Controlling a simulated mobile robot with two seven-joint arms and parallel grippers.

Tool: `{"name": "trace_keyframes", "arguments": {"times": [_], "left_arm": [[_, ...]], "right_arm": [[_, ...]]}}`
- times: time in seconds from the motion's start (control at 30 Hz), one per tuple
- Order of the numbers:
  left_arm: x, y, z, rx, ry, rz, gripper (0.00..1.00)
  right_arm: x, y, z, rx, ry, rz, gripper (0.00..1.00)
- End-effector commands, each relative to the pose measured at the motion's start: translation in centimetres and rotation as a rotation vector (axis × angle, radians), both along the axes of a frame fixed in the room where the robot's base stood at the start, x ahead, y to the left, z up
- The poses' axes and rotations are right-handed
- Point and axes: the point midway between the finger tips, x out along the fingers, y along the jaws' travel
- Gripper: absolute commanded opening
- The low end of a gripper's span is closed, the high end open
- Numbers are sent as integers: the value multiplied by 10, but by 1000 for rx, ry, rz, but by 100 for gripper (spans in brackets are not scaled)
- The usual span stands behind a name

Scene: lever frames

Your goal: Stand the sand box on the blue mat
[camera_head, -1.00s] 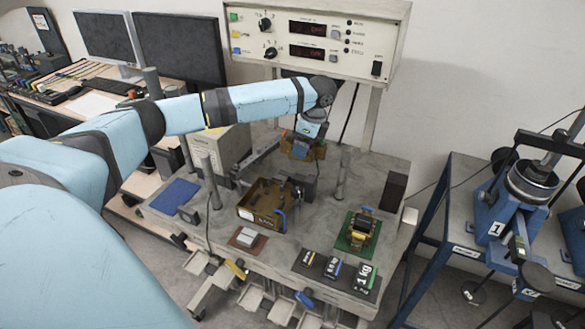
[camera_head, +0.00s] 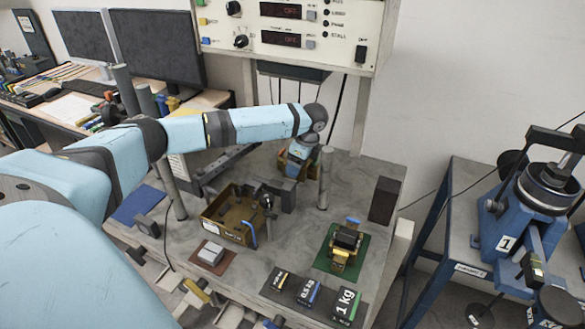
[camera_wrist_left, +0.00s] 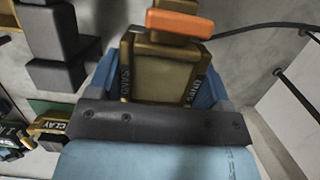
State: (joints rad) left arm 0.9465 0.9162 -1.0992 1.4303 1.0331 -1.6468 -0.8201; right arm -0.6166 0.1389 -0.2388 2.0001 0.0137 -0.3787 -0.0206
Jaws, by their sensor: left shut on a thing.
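The sand box (camera_wrist_left: 165,78) is brown with an orange piece on top and SAND lettering on its side. In the wrist view it sits between the blue fingers of my left gripper (camera_wrist_left: 158,88), which is shut on it. In the head view my left gripper (camera_head: 298,163) is at the back of the table, and only brown edges of the box show around it. I cannot tell whether the box touches the table. The blue mat (camera_head: 138,204) lies bare at the table's left edge, well left of the gripper. My right gripper is out of view.
Metal posts (camera_head: 324,180) rise from the table, one (camera_head: 172,175) near the mat. A box stands on a green mat (camera_head: 322,262). Weights lie at the front, and a dark block (camera_head: 384,200) stands right.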

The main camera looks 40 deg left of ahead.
Motion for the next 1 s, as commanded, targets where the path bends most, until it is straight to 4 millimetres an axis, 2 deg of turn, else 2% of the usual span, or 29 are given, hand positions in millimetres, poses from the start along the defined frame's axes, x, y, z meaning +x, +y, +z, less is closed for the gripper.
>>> {"name": "trace_keyframes", "arguments": {"times": [0.27,0.5,1.0], "left_arm": [[0,0,-20,0,0,0,33],[1,0,-48,0,-1,2,33],[0,-1,-56,-1,-1,0,33]], "right_arm": [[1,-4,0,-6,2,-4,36],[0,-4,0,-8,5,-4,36],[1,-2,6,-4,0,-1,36]]}}
